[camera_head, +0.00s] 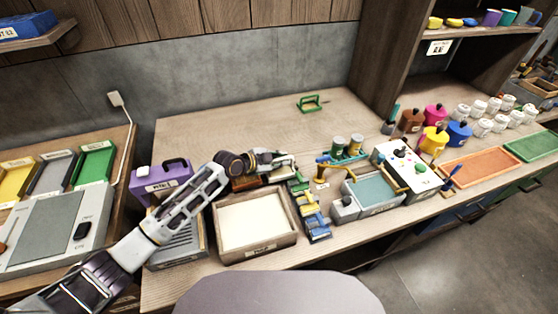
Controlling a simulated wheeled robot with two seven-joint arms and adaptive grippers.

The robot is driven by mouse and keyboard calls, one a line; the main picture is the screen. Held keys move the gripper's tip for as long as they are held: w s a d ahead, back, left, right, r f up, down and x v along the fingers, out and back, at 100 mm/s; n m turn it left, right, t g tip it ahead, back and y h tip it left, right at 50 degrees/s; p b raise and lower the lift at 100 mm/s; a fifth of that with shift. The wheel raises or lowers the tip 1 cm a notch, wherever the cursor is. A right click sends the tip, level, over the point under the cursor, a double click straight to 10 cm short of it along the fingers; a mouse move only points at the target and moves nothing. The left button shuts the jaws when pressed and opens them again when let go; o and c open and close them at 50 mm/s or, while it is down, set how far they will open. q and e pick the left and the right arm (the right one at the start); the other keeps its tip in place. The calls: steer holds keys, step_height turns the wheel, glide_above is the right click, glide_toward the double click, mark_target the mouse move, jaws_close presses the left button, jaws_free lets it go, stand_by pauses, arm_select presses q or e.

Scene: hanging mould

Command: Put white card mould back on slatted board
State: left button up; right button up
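A wooden frame with a white inside (254,222) and a small label on its front rests on the middle bench. I cannot tell whether it is the white card mould or a tray. A grey ridged board (184,246), which looks like the slatted board, lies left of it, partly hidden under my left arm. My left gripper (288,160) is above the bench behind the white-filled frame, over a dark item with an orange-brown part (262,182). The gripper is small and seen from the side, so its fingers and anything in them are unclear. My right gripper is out of view.
A purple box (162,182) with a dark handle stands behind the ridged board. Blue and yellow blocks (314,220) and a grey-teal tray (374,194) lie to the right. A green wire stand (311,103) is at the back. Bare bench shows at the back left.

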arm_select(q)
steer(key=shift+o, duration=1.2)
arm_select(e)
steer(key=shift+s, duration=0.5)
arm_select(q)
steer(key=shift+s+a+r, duration=0.1)
steer(key=shift+a, duration=0.05)
steer(key=shift+v, duration=0.85)
steer(key=v, duration=1)
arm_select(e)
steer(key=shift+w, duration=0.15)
